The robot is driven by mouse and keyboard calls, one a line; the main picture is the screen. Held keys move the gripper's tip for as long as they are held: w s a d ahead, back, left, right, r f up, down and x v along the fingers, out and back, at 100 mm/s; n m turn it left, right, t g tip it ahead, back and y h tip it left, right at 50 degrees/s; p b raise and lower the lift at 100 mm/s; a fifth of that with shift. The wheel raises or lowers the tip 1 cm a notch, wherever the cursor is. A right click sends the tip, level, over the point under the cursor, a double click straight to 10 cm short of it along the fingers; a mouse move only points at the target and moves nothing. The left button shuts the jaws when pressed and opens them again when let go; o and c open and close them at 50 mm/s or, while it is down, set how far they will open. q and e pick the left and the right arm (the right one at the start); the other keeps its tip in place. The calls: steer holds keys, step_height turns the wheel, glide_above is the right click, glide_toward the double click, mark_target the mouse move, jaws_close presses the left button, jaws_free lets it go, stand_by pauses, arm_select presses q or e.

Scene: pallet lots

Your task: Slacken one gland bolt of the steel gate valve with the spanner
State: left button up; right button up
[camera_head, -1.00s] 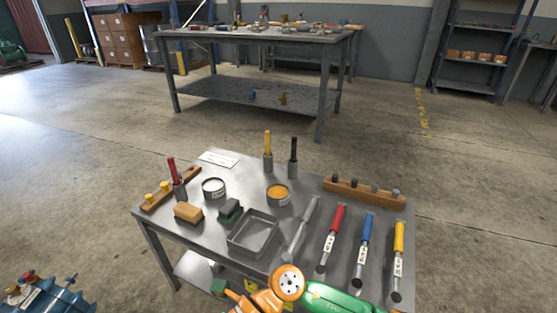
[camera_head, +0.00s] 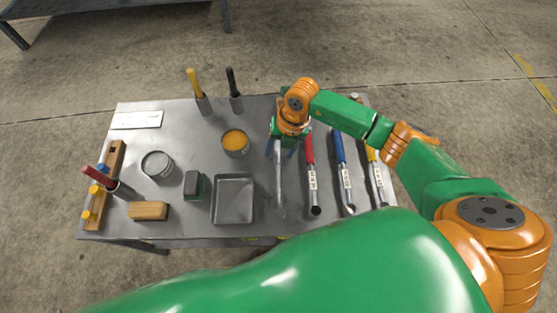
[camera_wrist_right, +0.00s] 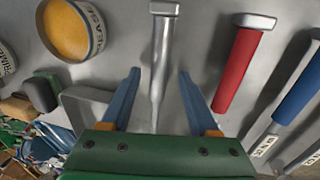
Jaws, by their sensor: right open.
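My right gripper (camera_head: 285,150) is over the work table, at the upper part of a bare grey steel tool (camera_head: 280,190), which could be the spanner. In the right wrist view the gripper (camera_wrist_right: 158,85) is open, with one blue finger on each side of the grey tool's shaft (camera_wrist_right: 160,60). The tool lies between the fingers; I cannot tell how far below them it is. The steel gate valve cannot be made out in these views. My left gripper is out of view.
Tools with red (camera_head: 309,150), blue (camera_head: 339,148) and yellow (camera_head: 372,156) handles lie to the right. A grey tray (camera_head: 233,222), an orange-filled tin (camera_head: 235,142), another tin (camera_head: 157,165) and a wooden block (camera_head: 148,211) stand left. Two upright handled tools stand behind.

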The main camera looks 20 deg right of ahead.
steer(key=shift+a+f, duration=0.15)
steer(key=shift+f, duration=0.3)
jaws_close()
steer(key=shift+r, duration=0.1)
stand_by(1.0)
